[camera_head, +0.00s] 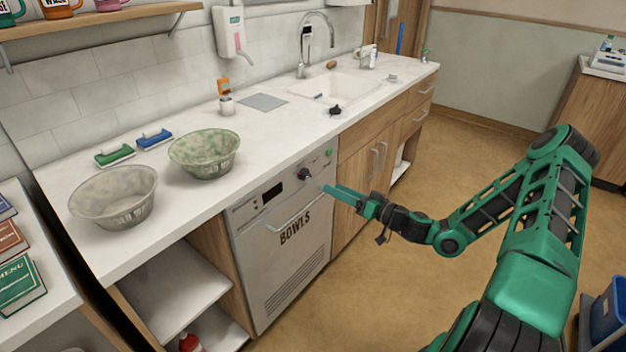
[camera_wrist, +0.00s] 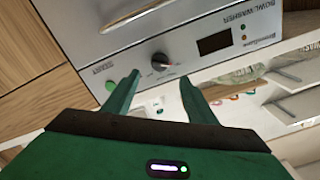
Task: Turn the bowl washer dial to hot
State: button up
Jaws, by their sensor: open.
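The bowl washer (camera_head: 285,235) is a grey front-panel machine marked "BOWLS", set under the counter. Its dark round dial (camera_head: 304,174) sits on the upper panel, between a dark display and a green button. In the wrist view the dial (camera_wrist: 160,61) shows just beyond and between my fingertips, with the display (camera_wrist: 214,43) to its right and the green button (camera_wrist: 110,86) to its left. My gripper (camera_head: 328,190) is open and empty, its fingers pointing at the panel close to the dial, apparently not touching it. The dial's setting marks are too small to read.
Two bowls, one greyish (camera_head: 114,198) and one green-stained (camera_head: 205,154), stand on the white counter (camera_head: 262,128) above. The washer's handle bar (camera_head: 296,217) sticks out below the dial. A sink (camera_head: 340,88) lies further right. The floor before the washer is clear.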

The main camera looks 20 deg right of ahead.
aim_at(309, 176)
jog(key=x, duration=1)
jog(key=shift+w+a, duration=0.15)
jog(key=shift+w, duration=0.2)
jog(key=shift+c, duration=0.4)
